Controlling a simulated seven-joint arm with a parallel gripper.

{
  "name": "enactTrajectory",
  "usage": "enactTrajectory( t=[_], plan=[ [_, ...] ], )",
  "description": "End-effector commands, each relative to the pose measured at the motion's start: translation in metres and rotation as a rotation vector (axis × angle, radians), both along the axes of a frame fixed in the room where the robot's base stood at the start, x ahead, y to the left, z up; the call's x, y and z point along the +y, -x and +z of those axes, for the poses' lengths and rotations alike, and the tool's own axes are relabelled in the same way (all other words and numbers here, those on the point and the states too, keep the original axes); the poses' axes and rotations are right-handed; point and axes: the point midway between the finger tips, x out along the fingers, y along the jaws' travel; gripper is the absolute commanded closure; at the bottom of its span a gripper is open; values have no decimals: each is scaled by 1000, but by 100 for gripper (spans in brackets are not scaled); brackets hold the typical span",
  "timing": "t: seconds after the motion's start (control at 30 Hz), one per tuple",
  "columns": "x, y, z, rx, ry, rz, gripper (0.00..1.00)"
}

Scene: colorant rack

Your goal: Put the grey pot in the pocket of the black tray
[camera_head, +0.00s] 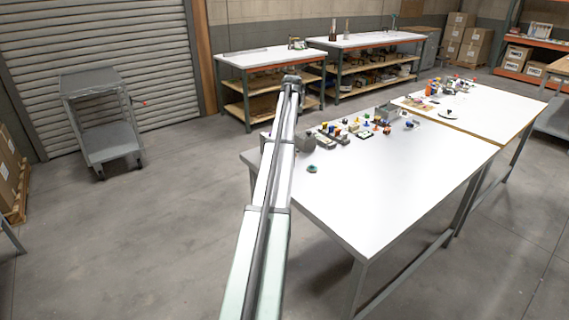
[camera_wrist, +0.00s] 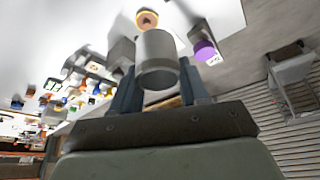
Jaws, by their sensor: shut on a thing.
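In the wrist view, the grey pot (camera_wrist: 157,50) is a plain cylinder between the two blue-grey fingers of my gripper (camera_wrist: 159,78). The gripper is shut on the pot, and the pot's round end faces the camera.
A purple-topped piece (camera_wrist: 204,49) and an orange-ringed piece (camera_wrist: 147,18) show close to the held pot. Several small coloured pieces cluster along the table's far side. A green round piece (camera_head: 312,169) lies near the left edge. The white table's (camera_head: 390,190) near part is clear.

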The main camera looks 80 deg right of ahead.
Motion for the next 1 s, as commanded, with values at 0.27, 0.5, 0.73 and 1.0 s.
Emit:
enactTrajectory(
  t=[0.27,0.5,0.73,1.0],
  plan=[
    [15,-28,23,0,0,-1,88],
    [16,-28,-22,0,-2,-2,88],
    [16,-28,-71,0,-2,-2,88],
    [15,-28,-103,-1,0,-2,88]
  ],
)
